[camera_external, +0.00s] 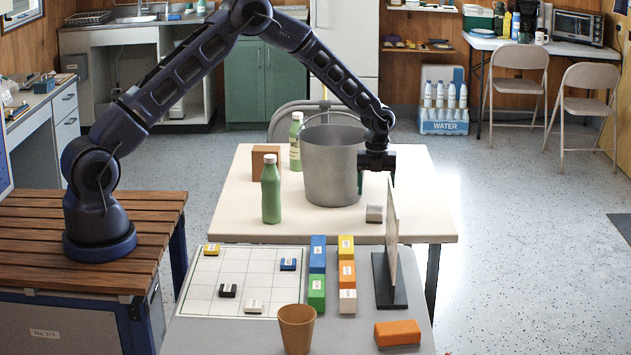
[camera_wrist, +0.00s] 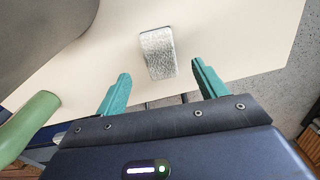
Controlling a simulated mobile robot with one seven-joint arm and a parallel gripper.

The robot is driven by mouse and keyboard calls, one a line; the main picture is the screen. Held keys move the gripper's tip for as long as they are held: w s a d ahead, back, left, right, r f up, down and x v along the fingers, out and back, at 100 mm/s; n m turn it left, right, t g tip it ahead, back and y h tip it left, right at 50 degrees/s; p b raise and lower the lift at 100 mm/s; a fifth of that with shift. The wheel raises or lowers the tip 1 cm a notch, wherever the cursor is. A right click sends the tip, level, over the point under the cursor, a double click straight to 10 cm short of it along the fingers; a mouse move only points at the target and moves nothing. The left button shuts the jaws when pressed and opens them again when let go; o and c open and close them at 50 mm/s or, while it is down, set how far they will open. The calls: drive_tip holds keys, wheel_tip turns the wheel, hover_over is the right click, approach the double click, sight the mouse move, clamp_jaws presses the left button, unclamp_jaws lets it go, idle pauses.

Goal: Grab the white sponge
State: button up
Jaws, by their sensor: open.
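A small block with a pale, rough, silvery-white top and a darker side, which looks like the white sponge (camera_external: 374,213), lies on the cream table, right of the big grey pot. In the wrist view the sponge (camera_wrist: 158,53) lies just beyond my fingertips, roughly in line with the gap between them. My gripper (camera_external: 376,180) points down above it, close to the pot's right side. In the wrist view my gripper (camera_wrist: 161,80) shows its two teal fingers apart with nothing between them.
The tall grey pot (camera_external: 333,165) stands close left of my gripper. Green bottles (camera_external: 271,192) and a brown block (camera_external: 265,160) are further left. An upright panel on a dark base (camera_external: 390,282) stands in front right. Coloured blocks (camera_external: 317,255) lie on the nearer grey table.

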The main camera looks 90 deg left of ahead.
sight(375, 208)
drive_tip(key=shift+d+f, duration=0.15)
drive_tip(key=shift+f, duration=3.2)
drive_tip(key=c, duration=1.1)
